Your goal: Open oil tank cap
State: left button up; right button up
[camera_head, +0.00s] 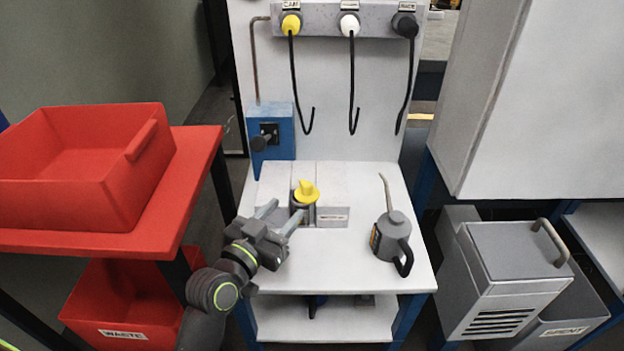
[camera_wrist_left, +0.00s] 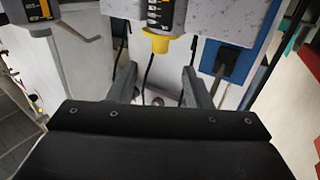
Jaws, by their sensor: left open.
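The yellow cap (camera_head: 306,191) sits on a dark grey upright tank (camera_head: 303,212) at the back of the white worktop. My left gripper (camera_head: 283,213) is open, just in front and to the left of the cap, its fingers pointing towards it. The wrist view is upside down. There the cap (camera_wrist_left: 159,43) hangs below the dark labelled tank (camera_wrist_left: 165,15), lined up with the gap between the open fingers (camera_wrist_left: 158,72). The cap is beyond the fingertips, and no contact shows. My right gripper is not in view.
A grey oil can (camera_head: 391,236) with a thin spout stands at the right of the worktop (camera_head: 345,265). A blue box (camera_head: 271,140) with a black knob is on the back panel. Three hooked cables hang above. A red bin (camera_head: 85,165) is at left.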

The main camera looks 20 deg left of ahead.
aim_at(310, 183)
pick_arm(q)
jog(key=x, duration=1.1)
jog(key=shift+w, duration=0.25)
jog(key=shift+c, duration=0.5)
grip_shut()
